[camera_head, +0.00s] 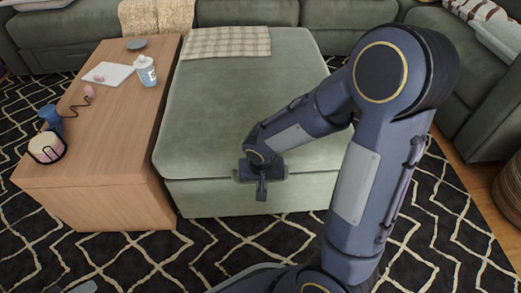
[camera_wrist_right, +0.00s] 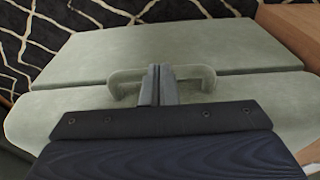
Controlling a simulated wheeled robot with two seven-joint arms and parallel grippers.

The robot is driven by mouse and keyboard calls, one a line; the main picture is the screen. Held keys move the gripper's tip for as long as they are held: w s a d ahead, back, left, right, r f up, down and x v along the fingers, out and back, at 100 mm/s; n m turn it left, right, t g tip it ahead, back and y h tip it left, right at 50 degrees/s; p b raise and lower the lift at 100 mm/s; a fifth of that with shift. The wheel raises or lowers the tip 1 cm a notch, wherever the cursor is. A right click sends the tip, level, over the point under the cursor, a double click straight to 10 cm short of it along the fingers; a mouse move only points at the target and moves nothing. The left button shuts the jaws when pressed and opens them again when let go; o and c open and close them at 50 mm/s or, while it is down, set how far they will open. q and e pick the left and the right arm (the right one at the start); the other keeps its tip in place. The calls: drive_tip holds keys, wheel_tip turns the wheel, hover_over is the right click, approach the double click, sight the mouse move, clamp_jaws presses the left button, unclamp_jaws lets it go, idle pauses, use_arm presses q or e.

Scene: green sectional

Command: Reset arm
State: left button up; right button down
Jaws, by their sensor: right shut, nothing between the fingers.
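My right arm reaches in from the right in the head view. Its gripper (camera_head: 262,190) is at the front edge of the green ottoman (camera_head: 250,90). In the right wrist view the fingers of this gripper (camera_wrist_right: 157,72) are shut, with nothing between them. They overlap a green loop handle (camera_wrist_right: 206,74) on the ottoman, whose middle they hide. I cannot tell whether they touch the handle. My left gripper is not in view.
A wooden table (camera_head: 115,125) stands left of the ottoman, with a white bottle (camera_head: 145,71), a white tray (camera_head: 108,74), a blue object (camera_head: 51,118) and a candle holder (camera_head: 46,148). A sofa (camera_head: 275,12) lies behind. Patterned rug (camera_head: 230,255) is open in front.

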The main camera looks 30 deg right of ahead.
drive_tip(key=s+a+r+p, duration=0.2)
drive_tip(key=s+a+r, duration=0.1)
drive_tip(key=s, duration=0.3)
drive_tip(key=shift+r, duration=0.65)
drive_tip(key=shift+d, duration=0.1)
drive_tip(key=s+r+n+t+y, duration=0.35)
drive_tip(key=s+r, duration=0.35)
drive_tip(key=r, duration=0.6)
wheel_tip(320, 180, up, 36)
drive_tip(key=y+p, duration=0.1)
drive_tip(key=p, duration=3.5)
drive_tip(key=shift+s+d, duration=0.2)
drive_tip(key=shift+r, duration=0.1)
